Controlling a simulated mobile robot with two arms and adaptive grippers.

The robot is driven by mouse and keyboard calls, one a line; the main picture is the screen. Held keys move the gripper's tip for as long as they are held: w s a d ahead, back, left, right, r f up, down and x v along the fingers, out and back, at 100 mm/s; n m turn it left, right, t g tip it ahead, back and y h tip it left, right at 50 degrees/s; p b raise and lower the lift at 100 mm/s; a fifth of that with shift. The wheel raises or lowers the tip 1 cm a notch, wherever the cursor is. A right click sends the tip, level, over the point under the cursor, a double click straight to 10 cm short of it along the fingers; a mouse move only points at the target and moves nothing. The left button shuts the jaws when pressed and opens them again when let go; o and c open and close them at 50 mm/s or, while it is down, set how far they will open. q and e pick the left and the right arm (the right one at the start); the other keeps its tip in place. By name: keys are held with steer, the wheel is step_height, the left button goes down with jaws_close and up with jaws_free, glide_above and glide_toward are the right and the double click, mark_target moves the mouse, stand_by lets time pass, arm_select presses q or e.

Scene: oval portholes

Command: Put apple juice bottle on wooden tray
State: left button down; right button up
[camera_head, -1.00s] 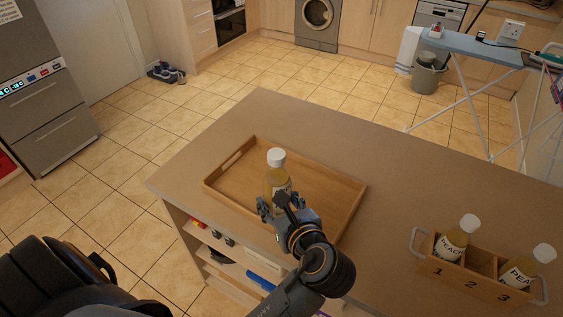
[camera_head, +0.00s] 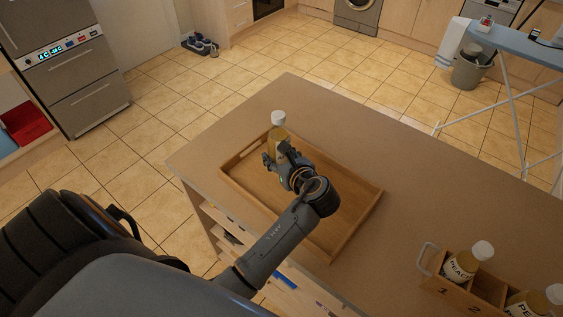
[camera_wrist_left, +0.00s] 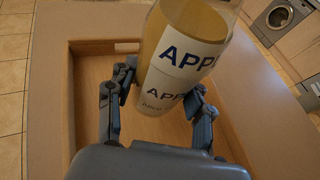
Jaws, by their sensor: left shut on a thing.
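The apple juice bottle (camera_head: 276,142) has a white cap, yellowish juice and a white label. My left gripper (camera_head: 288,160) is shut on it and holds it about upright over the far corner of the wooden tray (camera_head: 345,225). In the left wrist view, the bottle (camera_wrist_left: 190,45) stands between the two fingers (camera_wrist_left: 158,98), with "APP" readable on its label. The tray's wall with a handle slot (camera_wrist_left: 100,46) shows behind it. I cannot tell whether the bottle's base touches the tray floor. My right gripper is not in view.
A wooden caddy (camera_head: 450,290) numbered 1 and 2 holds a peach bottle (camera_head: 466,262) and another bottle (camera_head: 535,300) at the counter's right. The counter (camera_head: 400,150) is clear behind and right of the tray. An ironing board (camera_head: 515,45) stands beyond.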

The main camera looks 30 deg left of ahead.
arm_select(q)
steer(key=shift+w+a+f, duration=0.2)
steer(key=shift+w+f, duration=0.3)
steer(key=shift+f, duration=0.05)
steer(key=f, duration=0.3)
steer(key=shift+w+a+p, duration=0.1)
steer(key=shift+w+p, duration=0.2)
steer(key=shift+f, duration=0.4)
steer(key=c, duration=0.6)
jaws_free()
steer(key=shift+f, duration=0.15)
steer(key=shift+o, duration=0.2)
steer(key=shift+s, duration=0.1)
